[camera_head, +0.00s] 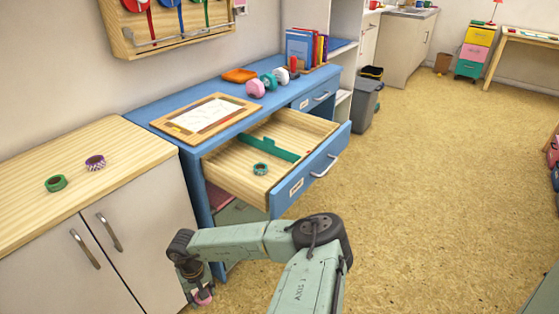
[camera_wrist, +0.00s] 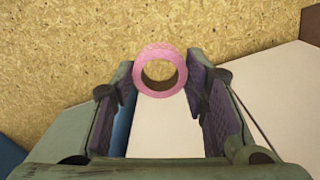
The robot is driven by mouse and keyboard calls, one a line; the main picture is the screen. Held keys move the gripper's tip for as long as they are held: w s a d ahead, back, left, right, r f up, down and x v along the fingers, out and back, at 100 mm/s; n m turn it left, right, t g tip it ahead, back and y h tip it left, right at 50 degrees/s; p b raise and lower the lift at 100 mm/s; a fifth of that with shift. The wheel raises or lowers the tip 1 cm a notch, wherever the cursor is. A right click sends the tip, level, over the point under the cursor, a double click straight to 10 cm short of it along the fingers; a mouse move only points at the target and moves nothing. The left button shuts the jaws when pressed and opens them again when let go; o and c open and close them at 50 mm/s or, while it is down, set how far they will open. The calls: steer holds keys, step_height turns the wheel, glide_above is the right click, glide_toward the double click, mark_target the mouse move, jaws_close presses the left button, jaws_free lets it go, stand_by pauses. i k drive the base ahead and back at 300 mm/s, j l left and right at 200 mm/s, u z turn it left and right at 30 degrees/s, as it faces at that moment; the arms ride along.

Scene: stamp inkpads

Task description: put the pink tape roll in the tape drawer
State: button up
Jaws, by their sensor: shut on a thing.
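The pink tape roll (camera_wrist: 160,91) is held between the two fingertips of my gripper (camera_wrist: 160,72) in the wrist view. In the head view the pink roll (camera_head: 205,299) shows at the lower end of my arm, low in front of the cabinet and the blue desk. An open drawer (camera_head: 228,185) sticks out from the blue desk, with a pale wood inside and a blue front. It has a teal divider (camera_head: 268,148) and a teal tape roll (camera_head: 260,169) lies in its near part. The label on its front is too small to read.
A wood-topped cabinet (camera_head: 120,150) at left carries a green tape roll (camera_head: 56,183) and a purple one (camera_head: 95,162).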

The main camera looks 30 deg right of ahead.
mark_target(292, 146)
steer(key=z, duration=1.2)
